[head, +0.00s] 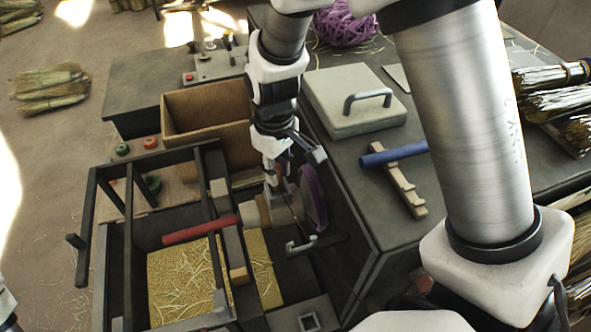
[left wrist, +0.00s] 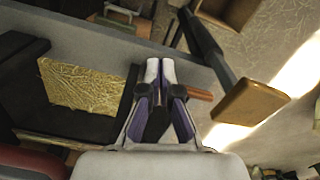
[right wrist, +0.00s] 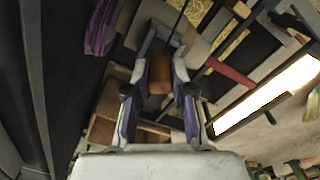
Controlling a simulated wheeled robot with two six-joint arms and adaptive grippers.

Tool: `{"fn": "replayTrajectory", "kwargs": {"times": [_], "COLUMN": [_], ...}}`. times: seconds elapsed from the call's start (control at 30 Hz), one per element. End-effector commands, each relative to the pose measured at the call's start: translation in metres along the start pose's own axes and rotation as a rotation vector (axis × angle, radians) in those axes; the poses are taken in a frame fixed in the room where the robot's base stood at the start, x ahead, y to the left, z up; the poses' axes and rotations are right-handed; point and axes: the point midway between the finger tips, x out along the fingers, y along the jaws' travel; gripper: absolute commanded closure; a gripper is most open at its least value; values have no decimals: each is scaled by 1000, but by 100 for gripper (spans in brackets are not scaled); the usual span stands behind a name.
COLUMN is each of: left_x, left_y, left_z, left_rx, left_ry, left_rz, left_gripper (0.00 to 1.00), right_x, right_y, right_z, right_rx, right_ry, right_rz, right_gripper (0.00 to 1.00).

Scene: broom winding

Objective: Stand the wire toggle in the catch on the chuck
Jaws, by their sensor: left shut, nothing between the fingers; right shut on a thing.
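My right gripper (head: 277,178) is low over the winding machine, beside the tan chuck (head: 252,212) at the end of a red handle. In the right wrist view its fingers (right wrist: 160,72) are shut on a brown wooden piece (right wrist: 160,84). A thin dark line, perhaps wire, runs up from near the fingertips. I cannot tell whether this piece belongs to the wire toggle, and I cannot make out the catch. My left gripper (left wrist: 160,66) is shut and empty over the machine's frame; the head view shows only a bit of that arm at the left edge.
The red handle (head: 200,229) lies across the dark frame, above a straw-filled tray (head: 128,275). A purple disc (head: 313,195) and pale crank-shaped handle (head: 301,245) are close beside my right gripper. A cardboard box (head: 205,108) stands behind; a workbench (head: 345,165) is on the right.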

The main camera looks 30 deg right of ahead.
Motion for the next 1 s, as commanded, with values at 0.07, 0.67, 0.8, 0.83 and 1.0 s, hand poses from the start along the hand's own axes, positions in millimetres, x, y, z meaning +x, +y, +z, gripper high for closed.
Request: {"fn": "replayTrajectory", "kwargs": {"times": [0.07,0.67,0.8,0.83,1.0], "left_x": [-3,6,8,9,8], "left_y": [0,0,0,0,0], "left_z": [0,0,0,0,0], "left_rx": [0,0,0,0,0], "left_ry": [0,0,0,0,0], "left_rz": [0,0,0,0,0], "left_gripper": [100,100,100,100,100], "right_x": [-1,14,20,20,20], "right_y": [-1,0,1,1,1], "right_z": [2,1,0,0,0], "right_rx": [1,0,0,0,0], "right_ry": [-1,0,-1,-1,0], "right_rz": [0,0,0,0,0], "right_gripper": [96,96,96,96,96]}}
